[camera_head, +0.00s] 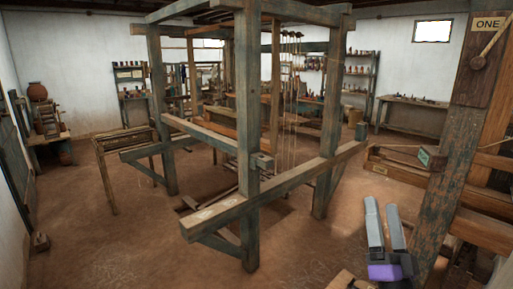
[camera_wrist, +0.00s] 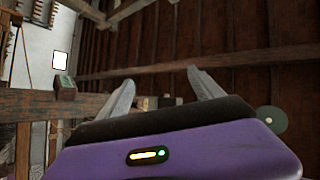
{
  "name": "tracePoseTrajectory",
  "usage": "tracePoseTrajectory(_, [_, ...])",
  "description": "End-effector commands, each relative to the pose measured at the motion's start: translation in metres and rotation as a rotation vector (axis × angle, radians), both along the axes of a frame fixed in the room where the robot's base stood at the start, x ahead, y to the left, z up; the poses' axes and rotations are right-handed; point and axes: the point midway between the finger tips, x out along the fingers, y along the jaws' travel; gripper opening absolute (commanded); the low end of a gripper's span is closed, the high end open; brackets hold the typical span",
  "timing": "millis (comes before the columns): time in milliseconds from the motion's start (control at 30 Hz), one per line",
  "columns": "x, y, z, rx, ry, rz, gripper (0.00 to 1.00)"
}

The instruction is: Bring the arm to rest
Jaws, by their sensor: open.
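My gripper (camera_head: 383,216) is at the lower right of the head view, with two grey fingers pointing up and a purple body below. The fingers stand apart with nothing between them. In the wrist view my gripper (camera_wrist: 160,83) also shows open and empty, its purple body with a small lit strip filling the bottom. Beyond the fingers, the wrist view shows the dark roof planks and a long beam (camera_wrist: 210,62).
A wooden post with a plate reading ONE (camera_head: 487,24) stands close at the right, beside my gripper. A green-faced block (camera_head: 431,158) sits on a rail there. The large loom frame (camera_head: 248,150) fills the middle. Bare floor (camera_head: 110,245) lies at the lower left.

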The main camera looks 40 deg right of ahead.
Motion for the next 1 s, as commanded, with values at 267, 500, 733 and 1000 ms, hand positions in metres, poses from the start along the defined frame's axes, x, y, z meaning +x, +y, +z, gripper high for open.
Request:
tracePoseTrajectory(267, [-0.004,0.125,-0.083,-0.253,0.486,0.103,0.76])
tracePoseTrajectory(500, [-0.053,0.216,-0.146,-0.395,0.792,0.222,0.76])
tracePoseTrajectory(733, [-0.120,0.282,-0.180,-0.403,0.992,0.362,0.76])
tracePoseTrajectory(1000, [-0.176,0.312,-0.204,-0.326,1.130,0.454,0.76])
